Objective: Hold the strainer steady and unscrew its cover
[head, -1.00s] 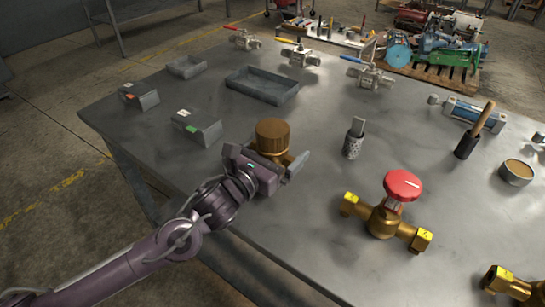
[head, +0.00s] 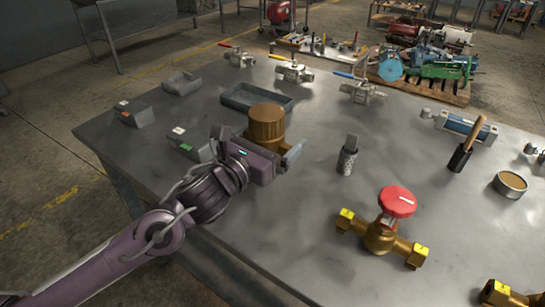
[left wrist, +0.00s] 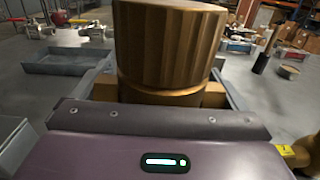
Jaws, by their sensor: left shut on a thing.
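The brass strainer (head: 279,142) is upright in my left gripper (head: 270,146). Its ribbed round cover (head: 266,122) is on top. The gripper is shut on the strainer's body below the cover, with one jaw on each side, and seems to hold it above the table. In the left wrist view the cover (left wrist: 168,45) fills the upper middle, with the body (left wrist: 160,97) below it between the jaws. The gripper hides the strainer's lower part. My right gripper is not in view.
A brass valve with a red handwheel (head: 397,201) stands to the right on the metal table (head: 300,215). A grey tray (head: 232,101) and small grey blocks (head: 186,143) lie behind and left. Valves with coloured levers (head: 359,90) line the back.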

